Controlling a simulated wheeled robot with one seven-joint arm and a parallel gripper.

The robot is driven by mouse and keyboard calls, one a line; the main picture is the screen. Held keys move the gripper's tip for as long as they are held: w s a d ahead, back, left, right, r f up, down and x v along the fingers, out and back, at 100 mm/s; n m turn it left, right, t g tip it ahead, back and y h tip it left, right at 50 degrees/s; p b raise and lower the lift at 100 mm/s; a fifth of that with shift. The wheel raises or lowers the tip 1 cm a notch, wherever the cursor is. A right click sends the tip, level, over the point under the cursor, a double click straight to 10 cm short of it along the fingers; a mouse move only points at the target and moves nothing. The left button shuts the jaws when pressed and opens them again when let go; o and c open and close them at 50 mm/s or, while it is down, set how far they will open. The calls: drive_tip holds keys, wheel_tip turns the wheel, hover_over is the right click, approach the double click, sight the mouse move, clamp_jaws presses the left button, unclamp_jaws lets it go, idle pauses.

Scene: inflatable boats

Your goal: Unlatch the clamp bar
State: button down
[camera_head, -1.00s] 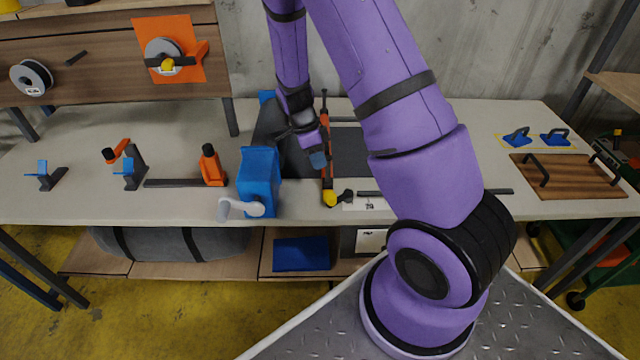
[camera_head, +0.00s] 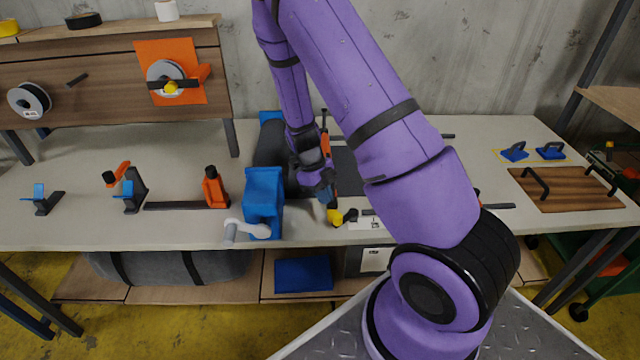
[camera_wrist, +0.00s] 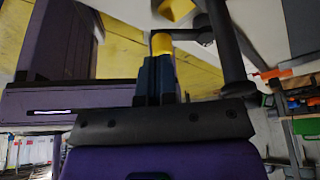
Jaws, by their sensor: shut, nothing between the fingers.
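The clamp bar (camera_head: 325,145) is a long orange bar lying front to back over a dark mat on the bench; my wrist and gripper cover much of it. A yellow knob (camera_head: 336,217) is at its front end, close to the bench's front edge. My gripper (camera_head: 331,202) points down right by this knob. In the wrist view my dark blue fingers (camera_wrist: 156,62) are together with nothing between them. A yellow cylindrical part (camera_wrist: 162,43) shows just past the fingertips; I cannot tell whether they touch. The latch itself is not clear.
A blue block with a grey crank handle (camera_head: 263,205) stands left of the bar. A black knob (camera_head: 350,214) sits just right of the yellow one. A wooden board with black handles (camera_head: 565,190) lies at the right.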

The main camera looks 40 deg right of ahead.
sight(346, 215)
drive_tip(key=shift+x, duration=1.65)
drive_tip(key=shift+s+a+n, duration=0.1)
drive_tip(key=shift+s+n, duration=0.1)
drive_tip(key=shift+n, duration=0.2)
